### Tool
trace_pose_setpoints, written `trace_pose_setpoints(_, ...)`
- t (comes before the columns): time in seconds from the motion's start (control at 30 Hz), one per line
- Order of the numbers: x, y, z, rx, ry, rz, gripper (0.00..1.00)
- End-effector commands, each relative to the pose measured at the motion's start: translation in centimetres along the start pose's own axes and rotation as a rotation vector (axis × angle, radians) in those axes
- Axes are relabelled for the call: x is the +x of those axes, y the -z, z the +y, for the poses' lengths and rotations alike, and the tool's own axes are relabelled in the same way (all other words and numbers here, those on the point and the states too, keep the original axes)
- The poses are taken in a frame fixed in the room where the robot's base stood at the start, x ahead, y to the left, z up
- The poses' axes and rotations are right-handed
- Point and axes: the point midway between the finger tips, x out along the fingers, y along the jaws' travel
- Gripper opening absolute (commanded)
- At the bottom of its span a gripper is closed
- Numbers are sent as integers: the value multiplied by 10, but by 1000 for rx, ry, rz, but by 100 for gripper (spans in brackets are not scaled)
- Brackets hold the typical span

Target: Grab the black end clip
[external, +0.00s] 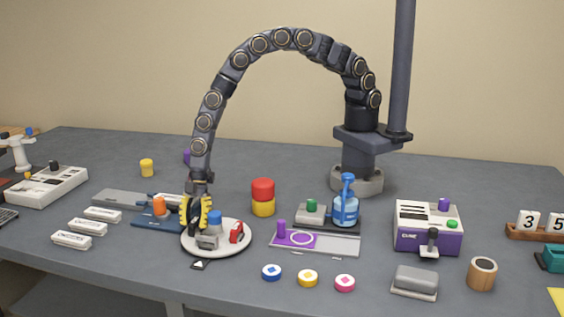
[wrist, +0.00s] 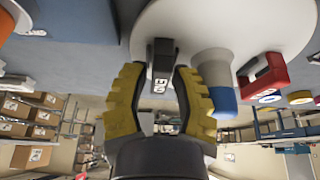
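The black end clip (wrist: 161,78), a small dark block with white "END" lettering, stands on a round white plate (wrist: 145,25) in the wrist view. My gripper (wrist: 160,73) has two yellow ribbed fingers, one on each side of the clip. They are apart, with a narrow gap seeming to show beside the clip. In the external view, my gripper (external: 196,214) is low at the left edge of the plate (external: 224,249); the clip is hard to make out there.
On the plate, a blue-ended white piece (wrist: 217,80) and a red clip (wrist: 263,78) stand close to the right of the black clip. An orange-topped blue base (external: 158,220) is left of the plate. Stacked red and yellow cylinders (external: 263,197) stand behind right.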

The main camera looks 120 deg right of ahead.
Motion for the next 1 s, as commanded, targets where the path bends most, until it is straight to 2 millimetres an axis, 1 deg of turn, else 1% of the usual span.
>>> trace_pose_setpoints(0.2, 0, 0, 0, 1, 0, 0, 25)
trace_pose_setpoints(0.23, 0, 0, 0, 1, 0, 1, 17)
trace_pose_setpoints(0.27, 0, 0, 0, 1, 0, 0, 5)
trace_pose_setpoints(0.3, 0, 0, 0, 1, 0, 0, 0)
trace_pose_setpoints(0.77, -1, 0, 0, 1, 1, 0, 0)
trace_pose_setpoints(0.87, -6, 3, 0, 1, -1, 1, 0)
trace_pose_setpoints(1.0, -22, 9, 1, 1, -3, 3, 0)
